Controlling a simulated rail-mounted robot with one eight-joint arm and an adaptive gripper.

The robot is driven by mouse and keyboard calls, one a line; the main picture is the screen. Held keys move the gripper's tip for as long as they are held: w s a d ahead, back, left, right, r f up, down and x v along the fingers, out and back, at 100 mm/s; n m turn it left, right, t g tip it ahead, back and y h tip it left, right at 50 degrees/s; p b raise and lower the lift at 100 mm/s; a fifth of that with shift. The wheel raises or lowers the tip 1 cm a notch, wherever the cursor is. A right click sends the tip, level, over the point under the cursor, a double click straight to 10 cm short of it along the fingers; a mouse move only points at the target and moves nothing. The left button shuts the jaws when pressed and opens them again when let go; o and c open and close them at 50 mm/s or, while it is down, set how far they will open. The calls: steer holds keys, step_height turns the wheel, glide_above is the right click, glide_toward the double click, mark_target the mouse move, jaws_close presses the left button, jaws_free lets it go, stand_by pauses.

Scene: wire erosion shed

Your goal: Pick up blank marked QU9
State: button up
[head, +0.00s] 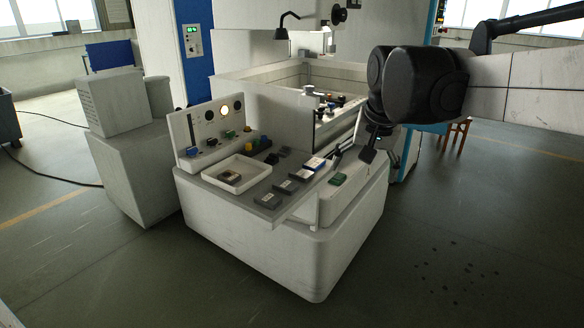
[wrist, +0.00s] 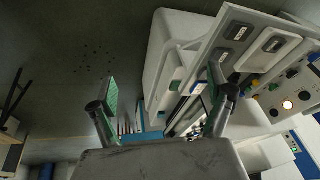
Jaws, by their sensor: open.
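Several small blocks with pale labels lie in a row on the grey ledge of the white machine in the head view: a front dark grey block (head: 267,200), a middle grey block (head: 286,187), a farther grey block (head: 301,174) and a blue-and-white block (head: 315,163). The labels are too small to read, so I cannot tell which is QU9. Labelled grey blocks also show in the wrist view (wrist: 239,32). My gripper (head: 351,155) is open and empty, beyond and above the row's far end. Its green-padded fingers show apart in the wrist view (wrist: 160,90).
A white tray (head: 254,184) holding a dark block (head: 230,176) sits left of the row. A green block (head: 338,180) lies on the lower shelf at right. A control panel (head: 185,130) with knobs stands behind. The machine's tank (head: 250,84) is close to my arm.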

steer(key=w+a+r+g+p, duration=0.15)
steer(key=w+a, duration=0.25)
steer(key=w, duration=0.4)
steer(key=m+g+p, duration=0.3)
steer(key=m+p, duration=0.1)
steer(key=p, duration=0.3)
glide_above(286, 184)
step_height(286, 184, down, 9)
steer(key=shift+h, duration=0.3)
steer(key=f, duration=0.8)
steer(key=shift+d+f+p, duration=0.15)
steer(key=shift+d+p, duration=0.05)
steer(key=shift+p, duration=0.15)
steer(key=shift+a+f+p, duration=0.2)
steer(key=shift+f+p, duration=0.25)
steer(key=shift+f, duration=2.2)
steer(key=c, duration=2)
